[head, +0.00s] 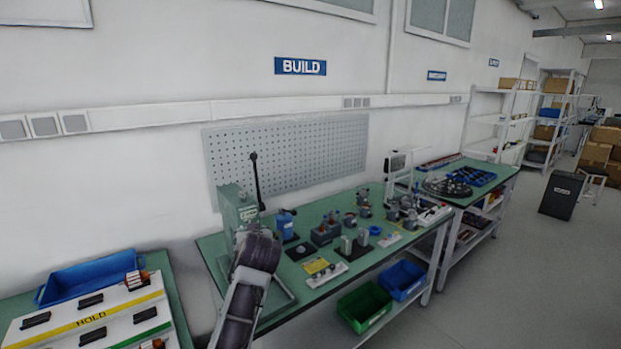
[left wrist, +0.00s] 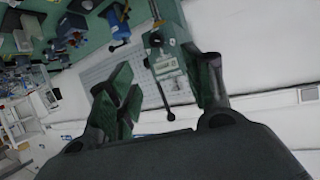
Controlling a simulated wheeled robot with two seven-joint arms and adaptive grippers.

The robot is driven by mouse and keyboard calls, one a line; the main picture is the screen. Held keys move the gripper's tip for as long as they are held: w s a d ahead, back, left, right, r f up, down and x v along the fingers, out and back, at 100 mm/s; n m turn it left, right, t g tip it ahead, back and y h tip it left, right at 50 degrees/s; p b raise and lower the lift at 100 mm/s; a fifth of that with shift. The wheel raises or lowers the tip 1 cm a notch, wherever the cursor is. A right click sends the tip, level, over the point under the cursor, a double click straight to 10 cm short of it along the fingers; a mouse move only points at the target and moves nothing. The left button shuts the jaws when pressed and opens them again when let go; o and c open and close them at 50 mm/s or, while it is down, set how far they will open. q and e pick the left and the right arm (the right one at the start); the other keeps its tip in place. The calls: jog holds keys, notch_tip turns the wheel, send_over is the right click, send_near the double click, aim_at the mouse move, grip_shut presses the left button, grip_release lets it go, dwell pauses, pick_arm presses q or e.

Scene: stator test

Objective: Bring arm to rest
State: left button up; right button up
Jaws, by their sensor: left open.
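My left gripper (left wrist: 158,72) shows in the left wrist view with its two dark green-padded fingers spread apart and nothing between them. The green press (left wrist: 166,48) with its black lever lies behind the gap between the fingers, tilted in that picture. In the head view a dark arm of mine rises from the bottom in front of the workbench (head: 330,283), close to the green press (head: 233,207). My left gripper cannot be made out in the head view. My right gripper is in neither view.
The bench carries a blue device (head: 286,222), several small parts and a yellow item (head: 316,266). Green (head: 365,306) and blue (head: 402,280) bins sit below its front edge.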

pick_arm(q)
jog(key=s+a+f+m+g+h, duration=0.1)
jog(key=s+a+f+m+g, duration=0.15)
jog(key=s+f, duration=0.9)
jog(key=s+a+f+m+g+h, duration=0.1)
jog(key=s+a+f+g+h, duration=0.2)
jog(key=s+f, duration=0.85)
jog(key=s+f+m+g, duration=0.2)
jog(key=s+f+g, duration=0.25)
jog(key=s, duration=0.95)
jog(key=s+f, duration=0.3)
jog(key=f, duration=3.1)
jog(key=s+a+f, duration=0.2)
jog(key=s+f, duration=0.7)
jog(key=s, duration=0.2)
jog(key=s+a+f+g, duration=0.1)
jog(key=s+a+f, duration=0.1)
jog(key=s+f, duration=0.8)
jog(key=shift+s+a+f+g, duration=0.2)
jog(key=shift+s+a+g, duration=0.1)
jog(key=shift+s, duration=0.2)
